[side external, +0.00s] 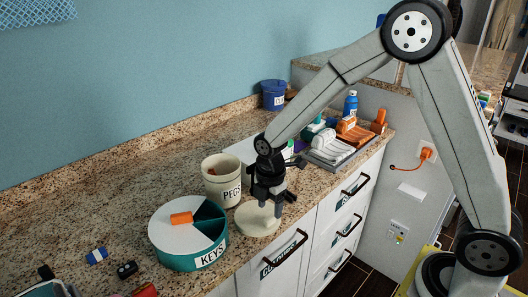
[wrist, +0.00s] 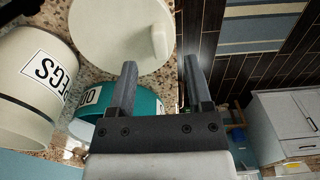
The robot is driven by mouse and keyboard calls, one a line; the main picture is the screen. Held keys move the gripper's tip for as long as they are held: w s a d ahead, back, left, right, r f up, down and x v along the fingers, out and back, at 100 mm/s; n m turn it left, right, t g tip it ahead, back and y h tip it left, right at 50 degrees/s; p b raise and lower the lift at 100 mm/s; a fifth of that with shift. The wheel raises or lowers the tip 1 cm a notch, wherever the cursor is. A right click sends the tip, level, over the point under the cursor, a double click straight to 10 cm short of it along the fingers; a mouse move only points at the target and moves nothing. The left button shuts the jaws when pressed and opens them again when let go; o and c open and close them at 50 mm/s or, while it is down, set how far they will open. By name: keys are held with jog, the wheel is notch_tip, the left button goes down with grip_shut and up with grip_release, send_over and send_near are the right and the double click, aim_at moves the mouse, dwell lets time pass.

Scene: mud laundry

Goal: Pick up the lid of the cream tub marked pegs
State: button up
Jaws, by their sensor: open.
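The cream tub marked PEGS (side external: 222,184) stands upright and open on the counter, with something orange showing inside. Its side with the label also shows in the wrist view (wrist: 22,105). The round cream lid (side external: 252,222) lies flat on the counter in front of the tub, near the counter's front edge. In the wrist view the lid (wrist: 100,30) shows a raised handle (wrist: 159,36) at its right. My gripper (side external: 270,209) points down over the lid. In the wrist view my gripper (wrist: 159,68) is open and empty, and the handle lines up with the gap between its fingers.
A round teal KEYS container (side external: 182,258) with an orange block (side external: 181,218) on top stands left of the lid. A tray (side external: 332,153) with several bottles and a blue lidded pot (side external: 273,95) are farther back.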

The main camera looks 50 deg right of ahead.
aim_at(270, 218)
jog(key=shift+f, duration=2)
grip_shut()
